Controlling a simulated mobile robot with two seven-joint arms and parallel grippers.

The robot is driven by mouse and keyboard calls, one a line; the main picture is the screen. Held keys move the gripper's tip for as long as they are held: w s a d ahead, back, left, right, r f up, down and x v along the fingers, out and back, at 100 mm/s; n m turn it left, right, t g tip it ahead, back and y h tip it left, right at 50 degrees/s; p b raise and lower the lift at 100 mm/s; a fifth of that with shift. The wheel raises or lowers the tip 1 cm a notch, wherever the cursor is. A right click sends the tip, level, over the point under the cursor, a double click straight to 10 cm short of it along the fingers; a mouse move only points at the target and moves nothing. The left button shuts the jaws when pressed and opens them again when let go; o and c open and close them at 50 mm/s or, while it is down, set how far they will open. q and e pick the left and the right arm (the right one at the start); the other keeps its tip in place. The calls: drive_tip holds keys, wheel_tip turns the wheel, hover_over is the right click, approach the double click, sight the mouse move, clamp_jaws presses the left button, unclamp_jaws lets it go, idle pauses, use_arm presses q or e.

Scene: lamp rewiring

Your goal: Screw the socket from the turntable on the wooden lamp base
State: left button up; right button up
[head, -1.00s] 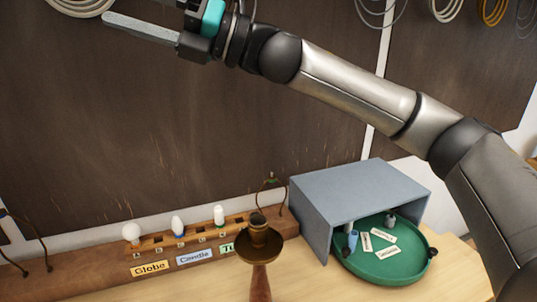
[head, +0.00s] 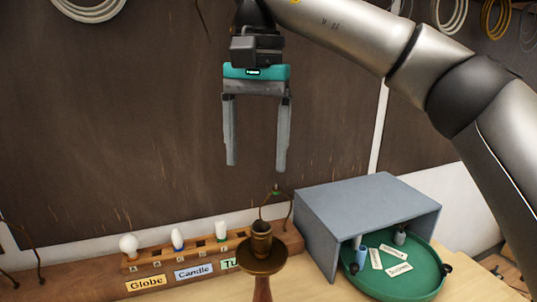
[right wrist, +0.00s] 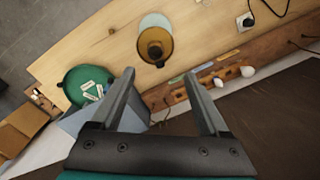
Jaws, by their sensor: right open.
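The lamp base (head: 262,288) stands at the front centre of the table, with a reddish-brown wooden stem, a brass dish and a brass cup on top. It also shows from above in the right wrist view (right wrist: 155,45). The green turntable (head: 418,288) sits partly under a grey cover at the right. It carries a blue cylindrical piece (head: 362,257), a grey piece (head: 400,236) and several white labels; whether either piece is a socket I cannot tell. My right gripper (head: 255,166) is open and empty, pointing down, high above and behind the lamp base. My left gripper is not in view.
The grey cover (head: 375,192) stands right of the lamp base and overhangs the turntable. A wooden bulb rack (head: 195,250) with several white bulbs and Globe and Candle labels lies at the left. A dark board rises behind; coiled cables hang on it.

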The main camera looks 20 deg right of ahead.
approach(261, 231)
drive_tip(key=f, duration=0.3)
drive_tip(key=s+f, duration=0.1)
drive_tip(key=f, duration=0.5)
drive_tip(key=shift+s+a+p, duration=0.15)
drive_tip(key=shift+a+p, duration=0.15)
drive_tip(key=shift+p, duration=0.1)
drive_tip(key=shift+r, duration=0.1)
clamp_jaws()
drive_tip(key=c, duration=0.6)
unclamp_jaws()
clamp_jaws()
drive_tip(key=m+b, duration=0.1)
drive_tip(key=m, duration=0.3)
drive_tip(key=shift+m+b, duration=0.35)
drive_tip(key=shift+m, duration=0.05)
drive_tip(key=m, duration=0.3)
drive_tip(key=shift+b, duration=0.35)
